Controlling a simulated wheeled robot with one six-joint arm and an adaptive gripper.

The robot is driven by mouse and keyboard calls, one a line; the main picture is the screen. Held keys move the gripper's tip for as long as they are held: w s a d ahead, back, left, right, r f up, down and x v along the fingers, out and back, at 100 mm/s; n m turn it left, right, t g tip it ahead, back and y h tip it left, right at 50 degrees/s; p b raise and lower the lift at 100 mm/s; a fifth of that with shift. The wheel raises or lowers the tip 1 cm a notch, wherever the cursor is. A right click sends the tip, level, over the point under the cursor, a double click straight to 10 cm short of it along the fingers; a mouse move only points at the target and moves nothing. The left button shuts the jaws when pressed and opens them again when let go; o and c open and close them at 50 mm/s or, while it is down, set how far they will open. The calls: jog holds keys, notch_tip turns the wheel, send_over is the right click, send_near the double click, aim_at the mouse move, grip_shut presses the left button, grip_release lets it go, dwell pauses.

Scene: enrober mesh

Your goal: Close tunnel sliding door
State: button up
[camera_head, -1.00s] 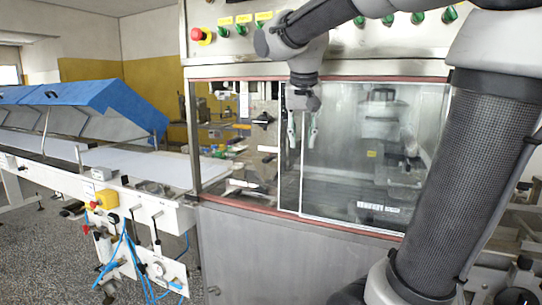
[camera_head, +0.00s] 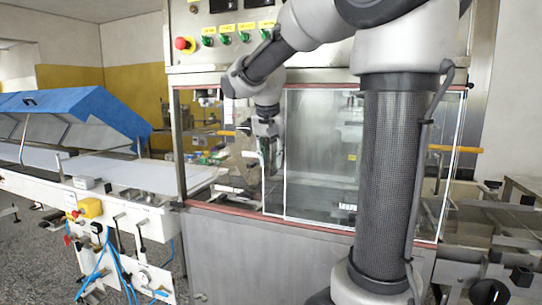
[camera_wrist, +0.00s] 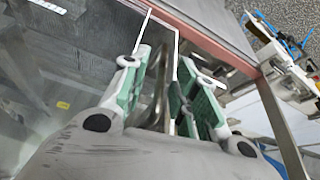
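The tunnel sliding door (camera_head: 322,150) is a clear pane with a thin white frame on the machine's front. It covers the middle and right of the window, and the left part (camera_head: 205,150) is uncovered by it. My gripper (camera_head: 268,170) is at the door's left edge, pointing down. In the wrist view, my gripper (camera_wrist: 165,85) has its two green-padded fingers apart, on either side of a white frame edge (camera_wrist: 176,62) and a brownish metal strip. I cannot tell whether the fingers touch them. The glass (camera_wrist: 75,75) lies to the left there.
A red-brown frame (camera_head: 205,208) borders the window. Buttons and a red emergency stop (camera_head: 184,44) sit above. A conveyor (camera_head: 150,175) with a blue hood (camera_head: 75,105) stands at left. My arm hides part of the window's right side. Grey floor is open at lower left.

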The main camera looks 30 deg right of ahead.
jog(key=shift+c, duration=0.3)
grip_shut()
jog(key=shift+w, duration=0.1)
